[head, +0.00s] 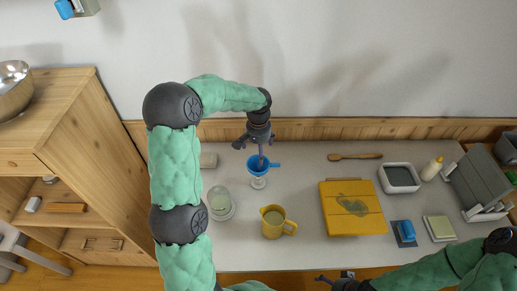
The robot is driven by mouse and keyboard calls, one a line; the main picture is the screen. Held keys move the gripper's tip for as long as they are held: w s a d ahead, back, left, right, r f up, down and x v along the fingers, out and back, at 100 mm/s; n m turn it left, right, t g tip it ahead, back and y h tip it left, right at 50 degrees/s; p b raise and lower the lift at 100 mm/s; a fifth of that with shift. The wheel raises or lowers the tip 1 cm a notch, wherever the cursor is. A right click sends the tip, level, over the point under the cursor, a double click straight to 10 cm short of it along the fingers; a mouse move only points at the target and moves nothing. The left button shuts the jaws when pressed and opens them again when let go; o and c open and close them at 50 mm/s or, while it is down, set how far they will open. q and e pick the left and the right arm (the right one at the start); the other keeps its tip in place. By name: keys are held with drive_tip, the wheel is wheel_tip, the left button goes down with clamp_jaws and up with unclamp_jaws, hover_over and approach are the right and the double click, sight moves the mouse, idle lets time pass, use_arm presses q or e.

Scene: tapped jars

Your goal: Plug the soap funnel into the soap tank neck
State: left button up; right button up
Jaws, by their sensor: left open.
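The blue soap funnel (255,170) has a round cup and a handle pointing right. It is at the back of the counter, above a small clear glass piece (258,183). I cannot tell whether this glass is the tank neck or a stand, or how the funnel's spout sits in it. A clear jar (222,202) with pale contents stands to the front left of the funnel. My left gripper (259,148) is open, pointing down just above the funnel and partly overlapping its cup. My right gripper (336,281) is low at the bottom edge, away from the funnel; its jaws are unclear.
A yellow jug (272,222) stands in front of the funnel. A yellow board (352,222), grey basin (400,177), wooden spoon (355,156), blue sponge (404,231) and pale bottle (432,169) lie to the right. A wooden cabinet (75,120) borders the counter's left.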

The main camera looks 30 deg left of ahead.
sight(258, 171)
use_arm(q)
wheel_tip(258, 171, down, 9)
drive_tip(key=shift+f+b, duration=0.1)
drive_tip(key=shift+b, duration=0.5)
drive_tip(key=c, duration=1)
